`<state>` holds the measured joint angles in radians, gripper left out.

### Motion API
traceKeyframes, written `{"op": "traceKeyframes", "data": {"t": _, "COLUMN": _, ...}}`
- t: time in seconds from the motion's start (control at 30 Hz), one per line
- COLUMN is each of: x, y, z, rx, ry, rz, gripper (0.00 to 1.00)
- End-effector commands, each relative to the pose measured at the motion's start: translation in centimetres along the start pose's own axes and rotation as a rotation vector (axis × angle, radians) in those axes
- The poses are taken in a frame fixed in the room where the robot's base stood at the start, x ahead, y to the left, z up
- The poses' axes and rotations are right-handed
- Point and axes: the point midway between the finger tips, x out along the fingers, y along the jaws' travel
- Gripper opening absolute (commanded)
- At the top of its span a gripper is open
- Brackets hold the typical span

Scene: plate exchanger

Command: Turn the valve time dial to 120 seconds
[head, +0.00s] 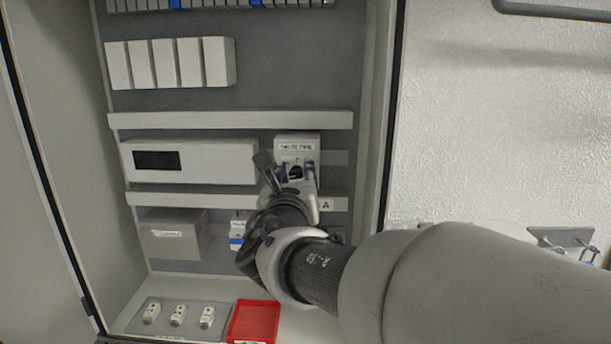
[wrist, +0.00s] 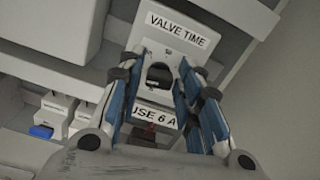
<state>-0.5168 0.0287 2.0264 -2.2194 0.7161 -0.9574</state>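The valve time module (head: 297,140) is a light box labelled VALVE TIME on the middle rail of the cabinet. It also shows in the wrist view (wrist: 178,28). Its dark round dial (wrist: 159,76) is partly visible between my fingers; it also shows small in the head view (head: 295,172). My gripper (head: 287,166) is in front of the module with its fingers apart. In the wrist view my gripper (wrist: 162,66) has blue-padded fingers on either side of the dial; contact with it cannot be told. The dial's setting is too small to read.
A wide light unit with a dark display (head: 158,160) is left of the module. A label ending in "USE 6 A" (wrist: 154,114) shows below the dial. A red tray (head: 254,321) and a grey plate (head: 190,321) with small white parts lie on the cabinet floor.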

Motion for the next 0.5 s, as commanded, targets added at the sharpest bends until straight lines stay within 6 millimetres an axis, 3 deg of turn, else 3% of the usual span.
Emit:
{"op": "traceKeyframes", "data": {"t": 0.43, "x": -0.02, "y": 0.0, "z": 0.01, "rx": 0.0, "ry": 0.0, "rz": 0.0, "gripper": 0.0}}
{"op": "traceKeyframes", "data": {"t": 0.5, "x": -0.02, "y": 0.0, "z": 0.01, "rx": 0.0, "ry": 0.0, "rz": 0.0, "gripper": 0.0}}
